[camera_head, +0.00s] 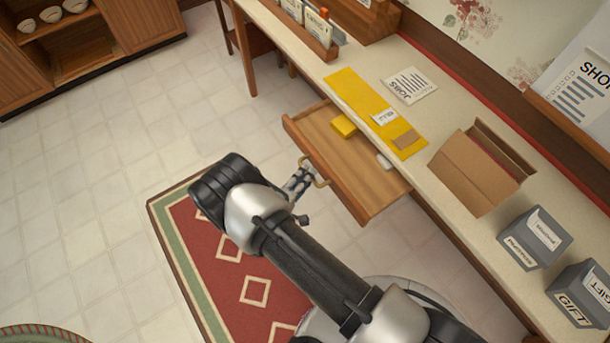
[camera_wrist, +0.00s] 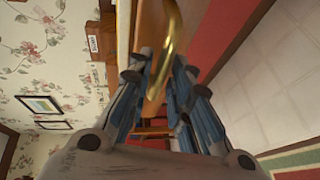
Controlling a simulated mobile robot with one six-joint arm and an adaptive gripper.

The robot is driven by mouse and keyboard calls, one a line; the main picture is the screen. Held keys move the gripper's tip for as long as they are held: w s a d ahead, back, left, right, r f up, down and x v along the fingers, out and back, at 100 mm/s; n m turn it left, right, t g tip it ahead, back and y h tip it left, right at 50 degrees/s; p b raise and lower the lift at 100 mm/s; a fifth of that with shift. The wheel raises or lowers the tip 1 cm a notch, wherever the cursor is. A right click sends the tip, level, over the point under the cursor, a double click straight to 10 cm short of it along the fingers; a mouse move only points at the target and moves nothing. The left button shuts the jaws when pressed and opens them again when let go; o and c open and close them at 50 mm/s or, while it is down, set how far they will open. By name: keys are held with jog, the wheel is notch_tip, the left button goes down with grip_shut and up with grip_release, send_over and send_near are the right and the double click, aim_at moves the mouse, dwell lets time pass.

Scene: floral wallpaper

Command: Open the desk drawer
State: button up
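The desk drawer (camera_head: 350,160) is pulled well out from under the long desk (camera_head: 453,118). Its wooden inside shows, with a yellow block (camera_head: 343,126) and a small white item (camera_head: 384,162) in it. The curved brass handle (camera_head: 318,172) is on the drawer's front. My gripper (camera_head: 303,180) is at the handle. In the wrist view, the brass handle (camera_wrist: 171,40) passes between the two fingers, which close in on it from both sides. The exact contact is partly hidden by the fingers.
On the desk are a yellow mat (camera_head: 358,94), an open cardboard box (camera_head: 474,172) and two grey boxes (camera_head: 535,240). A red patterned rug (camera_head: 215,245) lies below my arm. Tiled floor (camera_head: 110,150) to the left is clear, up to a wooden cabinet (camera_head: 140,25).

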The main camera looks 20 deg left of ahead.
jog(key=v, duration=1.2)
